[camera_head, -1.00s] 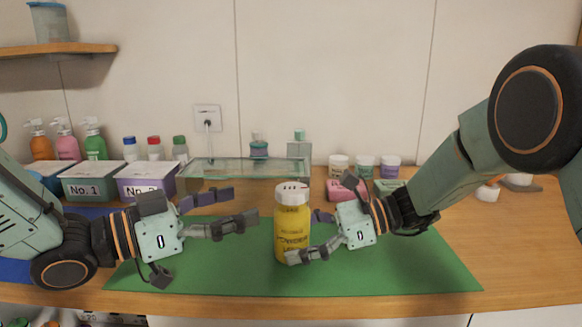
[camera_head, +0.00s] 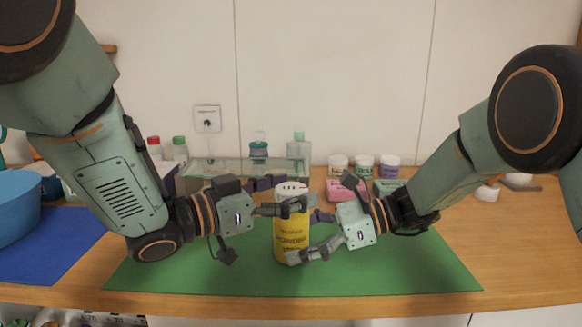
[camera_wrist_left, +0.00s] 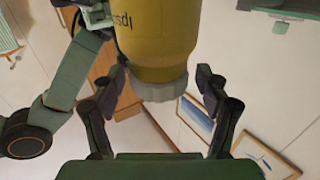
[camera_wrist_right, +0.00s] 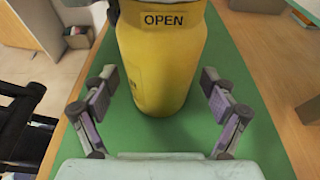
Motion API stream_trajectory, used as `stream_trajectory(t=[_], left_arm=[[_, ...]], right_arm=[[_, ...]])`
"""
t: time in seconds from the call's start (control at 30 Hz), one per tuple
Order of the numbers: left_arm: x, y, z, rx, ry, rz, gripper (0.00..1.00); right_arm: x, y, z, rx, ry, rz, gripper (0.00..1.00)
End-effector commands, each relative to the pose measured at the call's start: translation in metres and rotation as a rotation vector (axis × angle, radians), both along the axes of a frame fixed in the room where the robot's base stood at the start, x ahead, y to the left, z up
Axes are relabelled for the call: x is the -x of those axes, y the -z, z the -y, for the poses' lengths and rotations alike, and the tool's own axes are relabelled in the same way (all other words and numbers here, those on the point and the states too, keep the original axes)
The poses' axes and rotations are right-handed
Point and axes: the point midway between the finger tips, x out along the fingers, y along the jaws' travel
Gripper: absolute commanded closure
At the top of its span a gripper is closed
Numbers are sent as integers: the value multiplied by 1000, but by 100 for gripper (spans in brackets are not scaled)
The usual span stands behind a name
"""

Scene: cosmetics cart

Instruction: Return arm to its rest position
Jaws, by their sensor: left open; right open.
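A yellow bottle (camera_head: 291,243) with a white cap stands upright on the green mat. My left gripper (camera_head: 291,194) is at the bottle's top, open, its fingers on either side of the cap. In the left wrist view the cap (camera_wrist_left: 160,92) lies between the spread fingers, which appear apart from it. My right gripper (camera_head: 304,237) is lower, open, with its fingers on either side of the bottle's body. The right wrist view shows the yellow body (camera_wrist_right: 162,65) between the fingers, with gaps on both sides. My left gripper hides part of the cap and label.
The green mat (camera_head: 400,270) is clear at the right. A blue bowl (camera_head: 14,205) stands on a blue mat (camera_head: 50,245) at the left. Behind the bottle are a glass tray (camera_head: 230,168), several small jars (camera_head: 364,166) and a pink block (camera_head: 340,192).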

Motion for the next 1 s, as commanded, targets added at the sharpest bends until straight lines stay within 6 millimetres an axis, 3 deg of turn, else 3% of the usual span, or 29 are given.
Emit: stream_trajectory(t=[0.77,1.0], left_arm=[[-2,0,0,0,383,0,25],[2,0,-14,0,391,-3,25]], right_arm=[[0,0,0,0,0,0,15],[0,0,0,0,0,0,15]])
